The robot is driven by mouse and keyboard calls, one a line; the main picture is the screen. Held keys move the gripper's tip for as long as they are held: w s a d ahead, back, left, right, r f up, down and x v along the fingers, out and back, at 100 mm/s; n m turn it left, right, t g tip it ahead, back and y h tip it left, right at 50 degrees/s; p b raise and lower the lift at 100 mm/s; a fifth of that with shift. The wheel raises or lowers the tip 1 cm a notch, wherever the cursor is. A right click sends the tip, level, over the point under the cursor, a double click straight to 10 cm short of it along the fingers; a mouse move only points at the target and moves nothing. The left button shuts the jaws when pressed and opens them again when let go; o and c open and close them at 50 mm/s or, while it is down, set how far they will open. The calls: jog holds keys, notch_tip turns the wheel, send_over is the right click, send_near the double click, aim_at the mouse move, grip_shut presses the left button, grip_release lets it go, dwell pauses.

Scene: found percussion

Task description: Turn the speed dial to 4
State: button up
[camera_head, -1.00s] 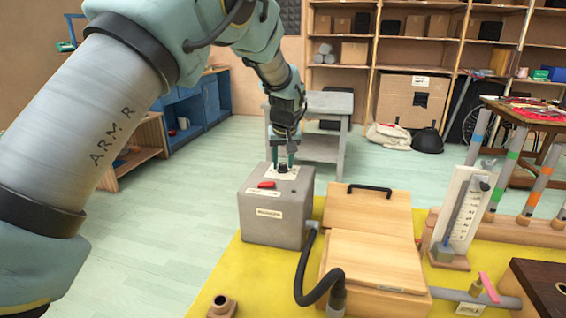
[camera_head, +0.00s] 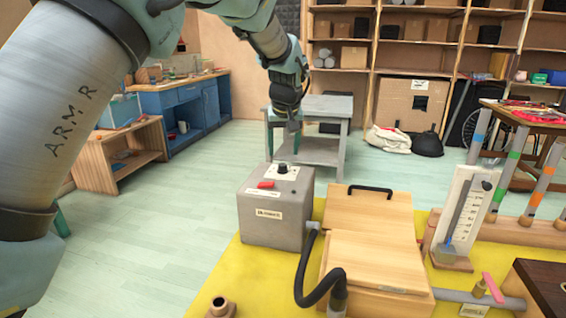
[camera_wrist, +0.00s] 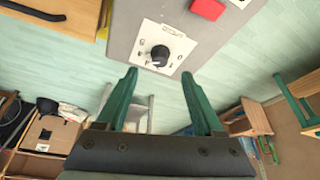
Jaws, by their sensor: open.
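The speed dial (camera_head: 283,168) is a small black knob on a white plate on top of a grey box (camera_head: 262,218). In the wrist view the dial (camera_wrist: 159,54) sits amid small printed marks, too small to read, so I cannot tell its setting. My gripper (camera_head: 285,152) is above the box, apart from the dial. In the wrist view my gripper (camera_wrist: 159,76) is open, with two green fingers spread and nothing between them.
A red switch (camera_head: 266,184) is beside the dial plate. A black hose (camera_head: 318,285) runs from the box to a wooden case (camera_head: 375,265) at its right. A gauge board (camera_head: 460,215) stands further right.

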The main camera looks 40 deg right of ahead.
jog(key=v, duration=0.4)
jog(key=shift+s+r+b, duration=0.1)
jog(key=shift+r+b, duration=0.25)
jog(key=shift+r, duration=0.05)
jog(key=w+a+f+n+y, duration=0.15)
jog(key=w+a, duration=0.25)
jog(key=a, duration=0.5)
jog(key=w+a+f, duration=0.2)
jog(key=w+a, duration=0.2)
jog(key=a, duration=0.5)
jog(key=w+a+f+n, duration=0.1)
jog(key=w+a+f, duration=0.1)
jog(key=w+a, duration=0.5)
jog(key=s+a+f+n, duration=0.1)
jog(key=s+a, duration=0.3)
jog(key=a, duration=0.6)
jog(key=s+a+f+n+g, duration=0.1)
jog(key=s+a+f, duration=0.2)
jog(key=a, duration=0.8)
jog(key=s+a+f+n+g+y, duration=0.1)
jog(key=s+a+f, duration=0.1)
jog(key=s+a, duration=0.4)
jog(key=a, duration=0.4)
jog(key=shift+s+a+f+n, duration=0.15)
jog(key=shift+s+f+n, duration=0.05)
jog(key=shift+s+n, duration=0.2)
